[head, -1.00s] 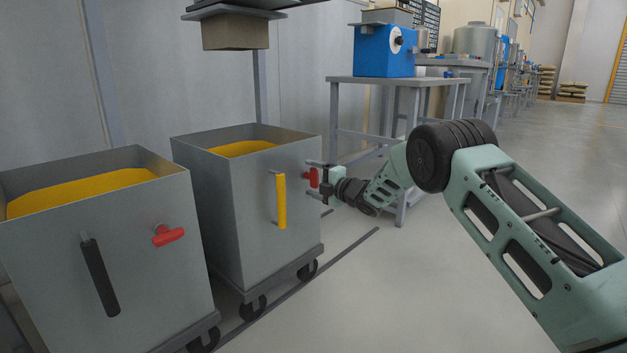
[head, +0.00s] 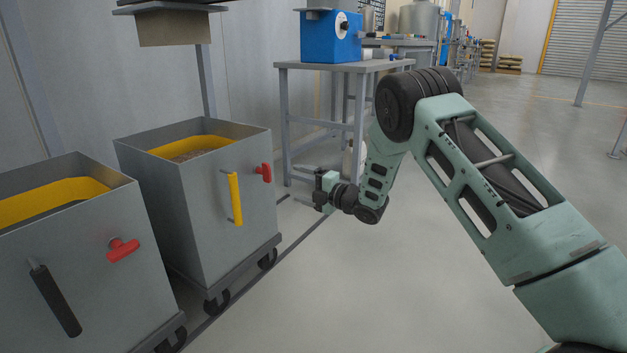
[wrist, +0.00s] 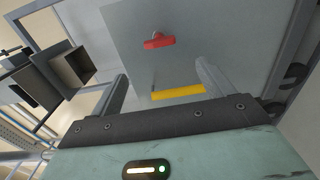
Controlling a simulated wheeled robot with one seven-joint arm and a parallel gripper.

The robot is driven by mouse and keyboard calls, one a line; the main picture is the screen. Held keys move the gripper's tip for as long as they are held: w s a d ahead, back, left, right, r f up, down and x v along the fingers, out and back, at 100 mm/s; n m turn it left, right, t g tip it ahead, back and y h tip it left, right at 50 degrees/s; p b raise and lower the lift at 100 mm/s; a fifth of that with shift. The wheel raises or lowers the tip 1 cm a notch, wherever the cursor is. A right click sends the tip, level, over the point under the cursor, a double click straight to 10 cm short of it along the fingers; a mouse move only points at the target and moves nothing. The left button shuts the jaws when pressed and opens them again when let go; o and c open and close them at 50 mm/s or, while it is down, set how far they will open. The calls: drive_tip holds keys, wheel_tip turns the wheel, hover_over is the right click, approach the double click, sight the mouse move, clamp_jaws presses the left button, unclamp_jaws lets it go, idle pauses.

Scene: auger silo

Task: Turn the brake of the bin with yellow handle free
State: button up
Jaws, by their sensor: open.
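The bin with the yellow handle (head: 190,233) is a grey box on a wheeled base. Its yellow handle (head: 235,198) stands upright on the near face. Its red brake (head: 264,172) is right of the handle, with its bar about upright. My gripper (head: 307,188) is right of the brake, apart from it, open and empty. In the wrist view, the red brake (wrist: 160,41) lies beyond my open fingers (wrist: 162,80), with its bar roughly parallel to the yellow handle (wrist: 178,92). Neither finger clearly touches anything.
A second grey bin (head: 70,265) with a black handle (head: 54,300) and a red brake (head: 123,250) stands at left, its brake bar nearly level. A metal table (head: 345,66) with a blue machine (head: 330,40) stands behind my gripper.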

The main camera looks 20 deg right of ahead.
drive_tip(key=shift+p+v, duration=0.45)
drive_tip(key=shift+v, duration=1.4)
drive_tip(key=s+a+r+m+g+h+p, duration=0.2)
drive_tip(key=a+r+m+h+p, duration=0.15)
drive_tip(key=a+r+m, duration=0.35)
drive_tip(key=s+a+r+m+g+h+p, duration=0.25)
drive_tip(key=s+a+r+m+g, duration=0.2)
drive_tip(key=s+a, duration=0.55)
drive_tip(key=s+d+r+m+g+h+p, duration=0.1)
drive_tip(key=s+r+m+g+h+p, duration=0.2)
drive_tip(key=s, duration=1.5)
drive_tip(key=s+r+m+g+h+p, duration=0.1)
drive_tip(key=s+r+m+g, duration=0.3)
drive_tip(key=s, duration=1.5)
wheel_tip(320, 180, up, 37)
drive_tip(key=g+p, duration=0.1)
drive_tip(key=p, duration=3.6)
drive_tip(key=shift+w+d+f+n+p, duration=0.15)
drive_tip(key=shift+d+f+n+p, duration=0.05)
drive_tip(key=shift+n+p, duration=0.2)
